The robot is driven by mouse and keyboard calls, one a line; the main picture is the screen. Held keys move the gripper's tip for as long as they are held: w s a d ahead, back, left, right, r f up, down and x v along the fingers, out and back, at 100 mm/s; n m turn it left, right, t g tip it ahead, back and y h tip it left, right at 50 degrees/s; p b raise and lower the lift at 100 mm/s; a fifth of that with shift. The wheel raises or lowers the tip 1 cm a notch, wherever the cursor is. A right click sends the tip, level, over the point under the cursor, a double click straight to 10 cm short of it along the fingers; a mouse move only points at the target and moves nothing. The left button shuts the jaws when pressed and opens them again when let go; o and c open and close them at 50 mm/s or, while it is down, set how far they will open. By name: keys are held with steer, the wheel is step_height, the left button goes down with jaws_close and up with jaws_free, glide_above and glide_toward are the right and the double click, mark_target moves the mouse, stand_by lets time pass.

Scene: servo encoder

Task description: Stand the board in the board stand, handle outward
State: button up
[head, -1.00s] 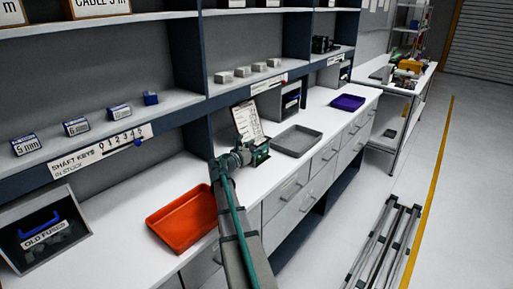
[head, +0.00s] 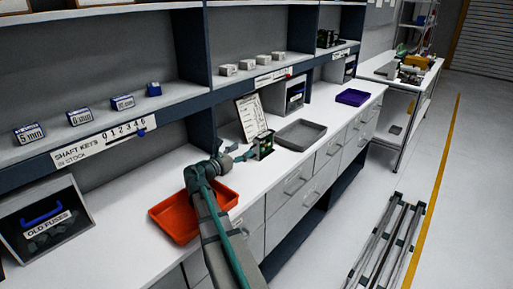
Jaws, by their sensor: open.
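A small green board (head: 267,141) stands upright on the bench, in what looks like a dark board stand (head: 263,154). Board and stand are small here, so I cannot tell how the board is seated or which way its handle faces. My gripper (head: 247,153) is open, just left of the board, with a small gap between them. It looks empty, and its fingertips are hard to make out.
An orange tray (head: 163,222) lies partly behind my arm. A grey tray (head: 278,136) lies right of the board, and a purple tray (head: 353,97) lies farther back. A clipboard sheet (head: 251,118) leans behind the board.

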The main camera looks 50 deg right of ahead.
mark_target(261, 136)
stand_by(0.3)
steer(key=shift+d+r+p, duration=0.45)
steer(key=shift+r+p, duration=0.05)
steer(key=shift+p, duration=0.6)
steer(key=shift+w+d+p, duration=0.1)
steer(key=shift+d+p, duration=0.55)
steer(key=shift+d, duration=0.3)
steer(key=d+p, duration=0.1)
steer(key=d, duration=0.5)
steer(key=d+p, duration=0.1)
steer(key=d, duration=0.2)
steer(key=shift+w+d+f+p, duration=0.1)
steer(key=shift+w+d+p, duration=0.2)
steer(key=shift+w+d, duration=0.1)
steer(key=shift+c, duration=0.3)
jaws_close()
